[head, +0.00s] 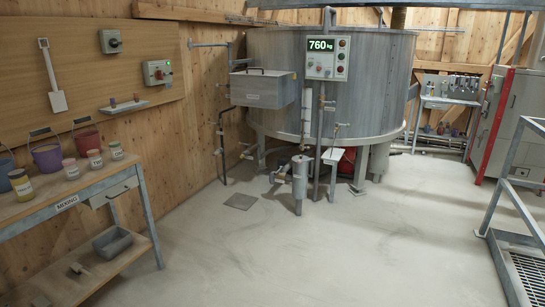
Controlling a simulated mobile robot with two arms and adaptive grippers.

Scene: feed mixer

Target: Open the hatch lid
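A grey metal box (265,92) sits on the left front of the large round mixer tank (385,85). It has a small label on its front and a flat, level top (262,72) that looks like a shut lid. I cannot tell for sure that this is the hatch lid, as the label is too small to read. Neither of my grippers shows in the head view.
A control box (326,57) reading 760 kg is on the tank front. Pipes and a small grey cylinder (302,175) stand below. A workbench (75,190) with buckets and jars is at left. Metal steps (520,250) are at right. The middle floor (300,260) is clear.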

